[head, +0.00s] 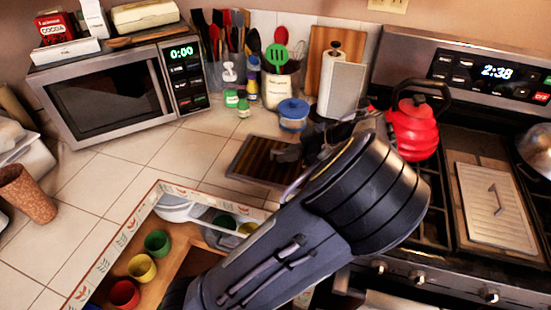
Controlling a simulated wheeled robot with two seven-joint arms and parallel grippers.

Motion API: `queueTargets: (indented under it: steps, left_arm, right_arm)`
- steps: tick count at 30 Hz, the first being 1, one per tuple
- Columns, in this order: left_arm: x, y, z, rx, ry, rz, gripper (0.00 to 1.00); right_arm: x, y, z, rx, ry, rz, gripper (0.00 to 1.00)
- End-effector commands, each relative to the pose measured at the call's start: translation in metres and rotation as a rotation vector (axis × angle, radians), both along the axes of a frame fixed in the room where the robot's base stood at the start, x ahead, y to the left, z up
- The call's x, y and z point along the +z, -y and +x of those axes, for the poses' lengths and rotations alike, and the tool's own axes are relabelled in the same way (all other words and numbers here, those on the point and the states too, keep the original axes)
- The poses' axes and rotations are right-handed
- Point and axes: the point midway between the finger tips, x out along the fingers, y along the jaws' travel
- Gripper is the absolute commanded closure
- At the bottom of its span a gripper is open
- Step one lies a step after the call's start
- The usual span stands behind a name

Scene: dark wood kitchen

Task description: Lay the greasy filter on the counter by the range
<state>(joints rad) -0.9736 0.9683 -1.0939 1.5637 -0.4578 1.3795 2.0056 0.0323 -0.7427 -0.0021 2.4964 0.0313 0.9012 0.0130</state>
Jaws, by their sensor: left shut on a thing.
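The greasy filter (252,158) is a dark brown slatted panel with a thin metal frame. It appears flat, at the counter by the left side of the range, and I cannot tell whether it rests fully on the tiles. My left gripper (291,154) is shut on its right part. My left forearm and wrist hide the filter's right end and the counter edge there. The tiled counter (190,150) runs from the microwave to the range (450,270). My right gripper is not in view.
A red kettle (412,130) and a handled metal plate (492,205) are on the range. Left of the filter, the tiles are clear to the microwave (105,95).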

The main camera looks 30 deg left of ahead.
Motion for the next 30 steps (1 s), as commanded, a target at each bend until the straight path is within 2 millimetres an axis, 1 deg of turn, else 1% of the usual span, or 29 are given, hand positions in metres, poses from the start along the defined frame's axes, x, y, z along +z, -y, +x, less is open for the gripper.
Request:
queueTargets:
  steps: [1, 4, 6, 9, 12, 20, 21, 24, 27, 30]
  left_arm:
    - [-0.003, -0.01, 0.009, 0.005, -0.002, 0.004, 1.0]
    - [-0.014, -0.027, 0.028, 0.005, -0.003, 0.003, 1.0]
    - [-0.029, -0.035, 0.036, 0.004, -0.005, 0.004, 1.0]
    - [-0.046, -0.044, 0.047, 0.002, -0.002, 0.003, 1.0]
    - [-0.058, -0.05, 0.054, 0.002, -0.002, 0.002, 1.0]
    - [-0.073, -0.058, 0.063, 0.001, -0.001, 0.002, 1.0]
    - [-0.078, -0.061, 0.065, 0.001, -0.002, 0.001, 1.0]
    - [-0.092, -0.059, 0.064, 0.0, -0.006, 0.003, 1.0]
    - [-0.104, -0.059, 0.064, -0.001, -0.002, 0.002, 1.0]
    - [-0.107, -0.058, 0.065, 0.0, 0.001, 0.0, 1.0]
  right_arm:
    - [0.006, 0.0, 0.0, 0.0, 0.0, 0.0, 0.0]
    - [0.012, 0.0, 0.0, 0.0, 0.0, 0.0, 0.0]
    - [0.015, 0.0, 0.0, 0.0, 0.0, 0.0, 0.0]
    - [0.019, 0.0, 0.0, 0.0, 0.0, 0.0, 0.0]
    - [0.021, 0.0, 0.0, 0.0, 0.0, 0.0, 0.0]
    - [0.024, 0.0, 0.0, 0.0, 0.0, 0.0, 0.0]
    - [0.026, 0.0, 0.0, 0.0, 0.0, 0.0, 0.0]
    - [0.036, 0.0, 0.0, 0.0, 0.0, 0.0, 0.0]
    - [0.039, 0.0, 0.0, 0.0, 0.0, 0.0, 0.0]
    - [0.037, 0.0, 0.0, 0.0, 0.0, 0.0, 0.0]
